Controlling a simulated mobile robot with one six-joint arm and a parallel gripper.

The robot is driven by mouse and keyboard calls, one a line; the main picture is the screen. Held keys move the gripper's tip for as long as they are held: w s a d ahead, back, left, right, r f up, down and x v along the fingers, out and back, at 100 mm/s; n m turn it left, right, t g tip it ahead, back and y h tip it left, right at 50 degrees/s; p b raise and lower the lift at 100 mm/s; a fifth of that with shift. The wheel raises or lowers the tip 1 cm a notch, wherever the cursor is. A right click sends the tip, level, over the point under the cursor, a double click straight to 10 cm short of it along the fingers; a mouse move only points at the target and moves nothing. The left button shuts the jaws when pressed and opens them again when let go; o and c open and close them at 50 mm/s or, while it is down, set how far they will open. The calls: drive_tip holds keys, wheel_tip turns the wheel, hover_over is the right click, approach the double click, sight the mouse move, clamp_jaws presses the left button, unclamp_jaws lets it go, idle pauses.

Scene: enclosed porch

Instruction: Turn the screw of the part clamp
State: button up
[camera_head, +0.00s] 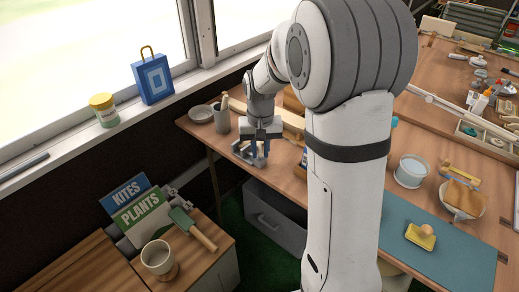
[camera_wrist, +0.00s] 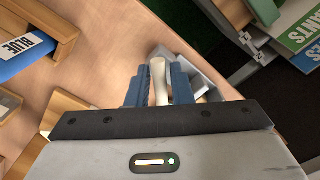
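The part clamp (camera_head: 243,153) is a grey clamp at the left end of the wooden workbench. Its grey body also shows in the wrist view (camera_wrist: 200,78), just beyond and right of my fingers. My gripper (camera_head: 262,152) points down at the clamp. In the wrist view, its two blue fingers (camera_wrist: 160,88) stand on either side of a pale, slim upright piece (camera_wrist: 158,76), which looks like the screw's handle. The piece nearly fills the gap, but I cannot tell whether both fingers touch it. The screw's thread is hidden.
A grey cup (camera_head: 222,118) and a small dish (camera_head: 201,113) stand left of the clamp near the wall. A wooden tray with a blue labelled item (camera_wrist: 25,50) lies nearby. Below the bench edge are a grey drawer box (camera_head: 272,218) and a low cabinet with a trowel (camera_head: 195,228).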

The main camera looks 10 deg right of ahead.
sight(260, 148)
drive_tip(key=shift+o, duration=1.1)
wheel_tip(260, 148, up, 8)
drive_tip(key=shift+f+p, duration=0.1)
drive_tip(key=shift+p, duration=0.6)
drive_tip(key=shift+o, duration=0.2)
